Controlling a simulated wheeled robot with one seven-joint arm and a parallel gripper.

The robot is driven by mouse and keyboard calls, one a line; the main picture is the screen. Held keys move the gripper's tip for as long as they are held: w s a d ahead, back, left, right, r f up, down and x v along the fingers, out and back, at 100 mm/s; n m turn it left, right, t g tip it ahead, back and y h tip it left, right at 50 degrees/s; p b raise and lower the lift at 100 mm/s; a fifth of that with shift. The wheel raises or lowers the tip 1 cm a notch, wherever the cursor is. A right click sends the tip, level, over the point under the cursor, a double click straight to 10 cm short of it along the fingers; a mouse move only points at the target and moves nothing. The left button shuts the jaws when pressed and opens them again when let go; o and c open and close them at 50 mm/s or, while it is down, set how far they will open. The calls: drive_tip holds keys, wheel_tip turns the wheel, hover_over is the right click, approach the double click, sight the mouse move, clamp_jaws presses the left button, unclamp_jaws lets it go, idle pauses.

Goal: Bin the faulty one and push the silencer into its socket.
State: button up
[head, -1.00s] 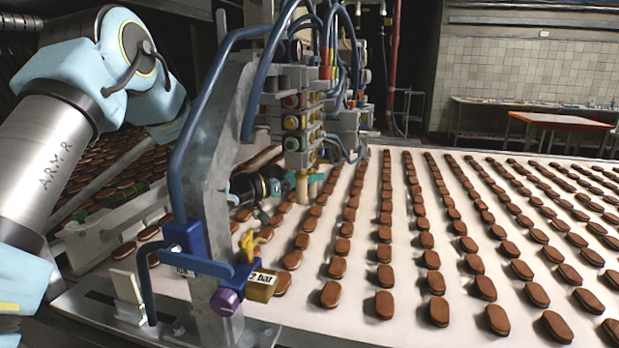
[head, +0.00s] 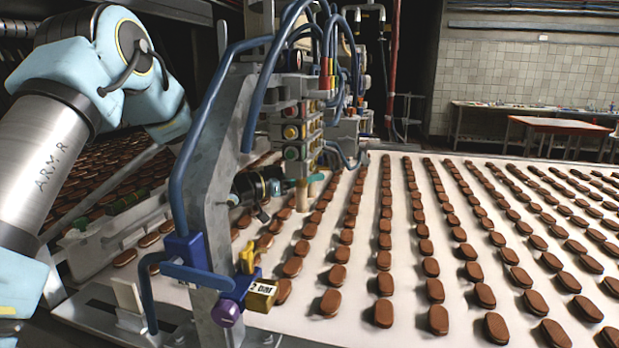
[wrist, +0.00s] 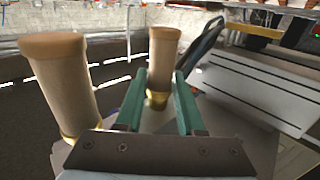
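Two tan cylinders with brass bases, which look like silencers, stand upright in the wrist view. The nearer cylinder (wrist: 62,85) is at the left, outside my fingers. The farther cylinder (wrist: 163,60) is straight ahead, at my fingertips. My gripper (wrist: 161,78) has two green fingers held apart, one on each side of the farther cylinder's lower part. I cannot tell whether they touch it. In the head view my gripper (head: 303,185) is small, beside the valve stack, with a tan cylinder at its tips. I cannot tell which is faulty. No bin is identifiable.
A grey machine frame (head: 205,200) with blue hoses stands close to my gripper. A yellow tagged block (head: 262,296) hangs from its front. A white belt (head: 350,310) with rows of brown biscuits fills the right. A valve stack (head: 300,130) stands above the gripper.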

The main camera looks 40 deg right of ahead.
drive_tip(key=o, duration=0.5)
drive_tip(key=shift+c, duration=0.2)
drive_tip(key=b+v, duration=0.4)
drive_tip(key=v, duration=0.6)
drive_tip(key=shift+a, duration=0.4)
drive_tip(key=shift+w, duration=0.2)
